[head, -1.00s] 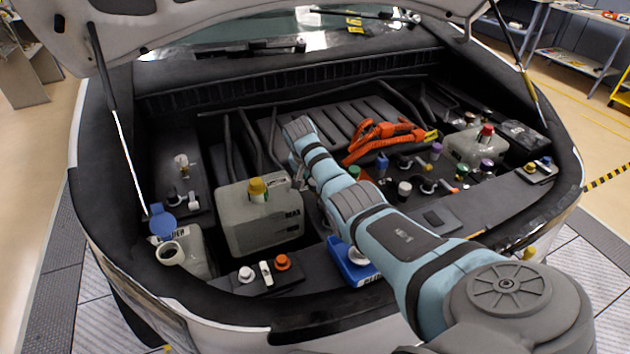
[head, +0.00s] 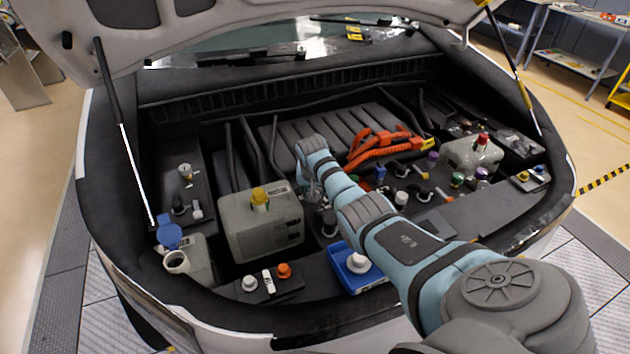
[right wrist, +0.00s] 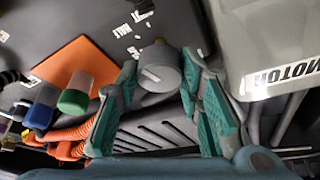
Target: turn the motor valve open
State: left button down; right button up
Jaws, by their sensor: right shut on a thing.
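In the right wrist view a round grey knob (right wrist: 162,68) with a white mark on its face sits between the teal-padded fingers of my right gripper (right wrist: 160,92); I take it for the motor valve. The gripper is shut on it. In the head view my right gripper (head: 315,190) is low in the engine bay, just right of the grey tank with the yellow cap (head: 262,228), and the knob is hidden there. A tank (right wrist: 285,50) labelled MOTOR is close beside the right finger in the wrist view. My left gripper is not in view.
Green (right wrist: 73,102) and blue (right wrist: 38,116) caps and an orange cable (right wrist: 75,135) lie left of the gripper in the wrist view. A blue tray with a white cap (head: 350,278) is below my arm. The raised hood (head: 270,20) overhangs the bay.

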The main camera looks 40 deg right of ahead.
jog(key=shift+s+r+n+y+p, duration=0.15)
jog(key=shift+n+y+p, duration=0.15)
jog(key=shift+n+p, duration=0.5)
jog(key=shift+d+n+t+y, duration=0.1)
jog(key=shift+n+t+y, duration=0.25)
jog(key=shift+n, duration=0.65)
jog(key=shift+f+n+t+y, duration=0.2)
jog(key=shift+n+t+y, duration=0.05)
jog(key=shift+n, duration=0.65)
jog(key=shift+d+f+n+y+b, duration=0.1)
jog(key=shift+n+y+b, duration=0.3)
jog(key=shift+n, duration=0.5)
jog(key=n+y+b, duration=0.1)
jog(key=n+b, duration=0.2)
jog(key=b, duration=0.1)
jog(key=n+y+b, duration=0.1)
jog(key=n+b, duration=0.2)
jog(key=b, duration=0.1)
jog(key=shift+d+f+b, duration=0.1)
jog(key=shift+d+b, duration=0.05)
jog(key=shift+b, duration=0.2)
jog(key=shift+n+y+b, duration=0.3)
jog(key=shift+n+b, duration=0.4)
jog(key=shift+b, duration=0.15)
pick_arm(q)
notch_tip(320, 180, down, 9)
pick_arm(e)
jog(key=shift+r, duration=0.2)
jog(key=o, duration=1.2)
jog(key=shift+c, duration=0.2)
